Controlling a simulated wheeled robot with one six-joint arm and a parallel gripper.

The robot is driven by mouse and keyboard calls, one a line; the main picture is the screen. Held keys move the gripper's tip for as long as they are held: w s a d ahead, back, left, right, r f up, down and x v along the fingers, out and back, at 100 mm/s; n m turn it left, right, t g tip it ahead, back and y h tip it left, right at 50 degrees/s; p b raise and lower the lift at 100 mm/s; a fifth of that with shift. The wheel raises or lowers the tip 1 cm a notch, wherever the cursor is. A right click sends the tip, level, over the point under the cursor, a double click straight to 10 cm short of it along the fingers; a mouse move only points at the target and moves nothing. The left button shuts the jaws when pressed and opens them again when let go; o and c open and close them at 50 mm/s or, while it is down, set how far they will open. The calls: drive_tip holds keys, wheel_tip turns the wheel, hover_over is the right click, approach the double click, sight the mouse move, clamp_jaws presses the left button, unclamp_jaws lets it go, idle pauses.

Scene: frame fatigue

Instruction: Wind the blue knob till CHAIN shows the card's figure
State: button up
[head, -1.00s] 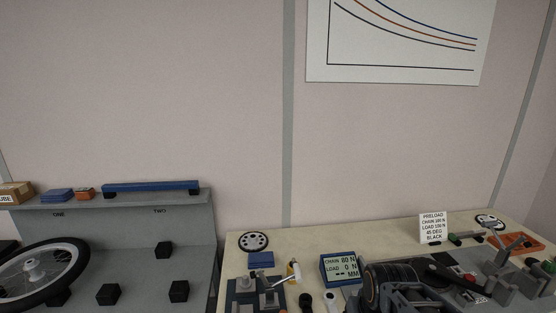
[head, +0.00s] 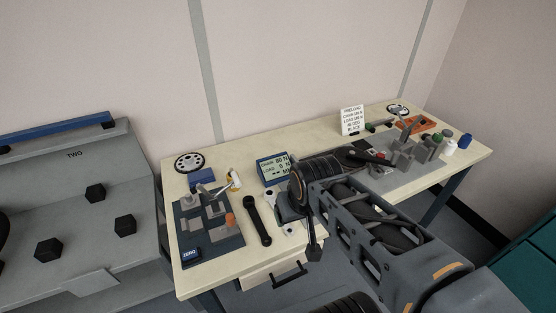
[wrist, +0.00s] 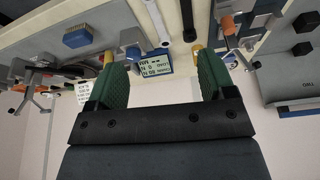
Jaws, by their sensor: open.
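The display (head: 273,169) stands at the back of the bench; its CHAIN line seems to read 80 N and LOAD 0 N. It also shows upside down in the wrist view (wrist: 157,65). The white preload card (head: 352,120) stands farther right; its figures are too small to read surely. A blue block-like part, possibly the blue knob (wrist: 77,37), is at upper left in the wrist view, beyond the left finger; my arm seems to hide it in the head view. My gripper (wrist: 162,70) is open, with green fingers apart and nothing between them.
A dark fixture plate (head: 207,235) with grey blocks and an orange knob lies at the bench's left. A black crank arm (head: 257,220) lies beside it. Clamps and bottles (head: 450,147) crowd the right end. A grey stand with black blocks (head: 125,225) is at left.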

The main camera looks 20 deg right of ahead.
drive_tip(key=shift+d, duration=0.1)
drive_tip(key=w+d+f+n+g, duration=0.2)
drive_tip(key=w+d, duration=0.3)
drive_tip(key=w, duration=0.6)
drive_tip(key=w+d+f+n+g, duration=0.1)
drive_tip(key=w+d+n+g, duration=0.1)
drive_tip(key=w+d, duration=0.65)
drive_tip(key=w+a+f, duration=0.1)
drive_tip(key=f, duration=0.3)
drive_tip(key=a+f, duration=0.1)
drive_tip(key=f, duration=0.4)
drive_tip(key=w+a+f, duration=0.1)
drive_tip(key=f, duration=0.3)
drive_tip(key=shift+w+f, duration=0.2)
drive_tip(key=shift+w, duration=0.15)
